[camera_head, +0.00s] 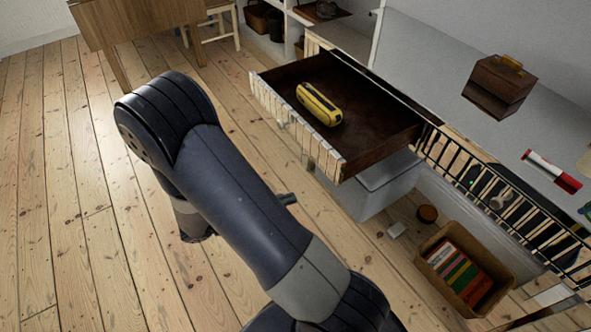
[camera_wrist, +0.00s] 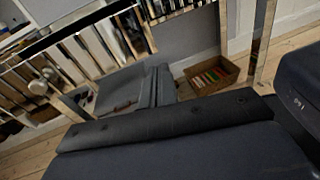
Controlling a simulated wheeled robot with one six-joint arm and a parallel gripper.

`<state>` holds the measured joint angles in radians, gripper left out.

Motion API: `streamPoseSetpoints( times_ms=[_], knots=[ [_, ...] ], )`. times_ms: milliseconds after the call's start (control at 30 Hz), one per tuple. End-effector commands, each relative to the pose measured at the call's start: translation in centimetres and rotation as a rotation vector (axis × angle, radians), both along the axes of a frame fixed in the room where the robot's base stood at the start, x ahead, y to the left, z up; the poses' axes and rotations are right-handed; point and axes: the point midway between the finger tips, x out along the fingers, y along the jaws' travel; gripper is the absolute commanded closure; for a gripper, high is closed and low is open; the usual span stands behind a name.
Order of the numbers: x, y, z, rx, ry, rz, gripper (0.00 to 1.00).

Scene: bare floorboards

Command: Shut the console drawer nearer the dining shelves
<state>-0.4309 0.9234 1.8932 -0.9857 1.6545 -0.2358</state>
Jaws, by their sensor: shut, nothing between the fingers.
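The console drawer (camera_head: 362,107) is pulled well out in the head view. It has a pale slatted front (camera_head: 295,124) and a dark brown inside. A yellow object (camera_head: 319,104) with a dark stripe lies in it. My arm crosses the middle of the head view in front of the drawer, and most of my gripper is hidden behind it. In the wrist view my gripper (camera_wrist: 160,86) is shut and empty, its fingers together. I see no contact with the drawer.
A wooden table (camera_head: 140,22) and chair stand at the top left, near pale shelves (camera_head: 300,22). A grey bin (camera_head: 370,186) is under the drawer. A basket of books (camera_head: 462,268) sits on the floor at lower right. Floorboards at left are clear.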

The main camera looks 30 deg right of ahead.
Motion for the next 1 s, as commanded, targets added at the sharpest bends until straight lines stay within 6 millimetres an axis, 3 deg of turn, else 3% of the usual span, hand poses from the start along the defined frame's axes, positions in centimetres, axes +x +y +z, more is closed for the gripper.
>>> streamPoseSetpoints(
  times_ms=[133, 367, 1000],
  knots=[
    [2.6, 0.9, 0.5, -0.073, 0.033, 0.147, 1.0],
    [3.5, 0.3, 0.7, -0.097, 0.042, 0.189, 1.0],
    [3.7, -10.1, 0.6, -0.094, 0.04, 0.184, 1.0]
  ],
)
